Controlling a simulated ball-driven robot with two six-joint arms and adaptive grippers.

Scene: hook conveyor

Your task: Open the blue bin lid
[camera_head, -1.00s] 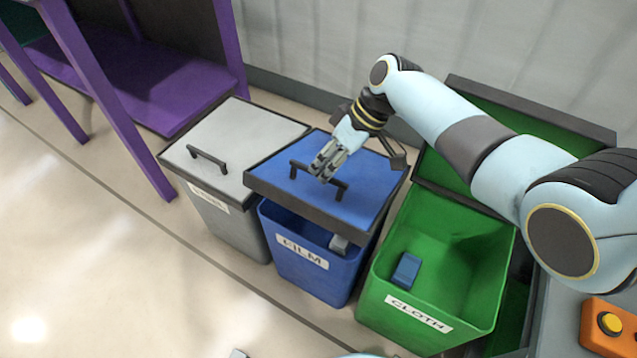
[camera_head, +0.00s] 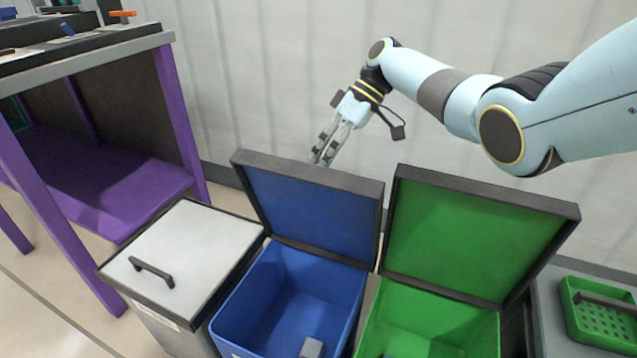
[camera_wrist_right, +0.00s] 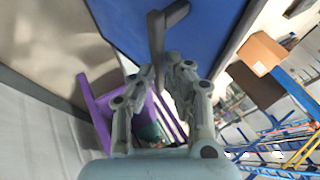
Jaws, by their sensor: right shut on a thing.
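The blue bin (camera_head: 292,292) stands between the grey bin and the green bin. Its blue lid (camera_head: 312,210) with a dark frame is swung up and stands nearly upright at the bin's back edge, so the inside shows. A small grey block (camera_head: 311,347) lies in the bin. My right gripper (camera_head: 320,158) is behind the lid's top edge in the head view. In the right wrist view, its fingers (camera_wrist_right: 165,72) are closed around the lid's dark handle (camera_wrist_right: 157,32). My left gripper is not in view.
The grey bin's lid (camera_head: 183,262) is shut, with a dark handle. The green bin's lid (camera_head: 468,234) stands open. A purple-legged bench (camera_head: 170,95) is at the left. A green crate (camera_head: 603,310) sits at the right. A wall is close behind.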

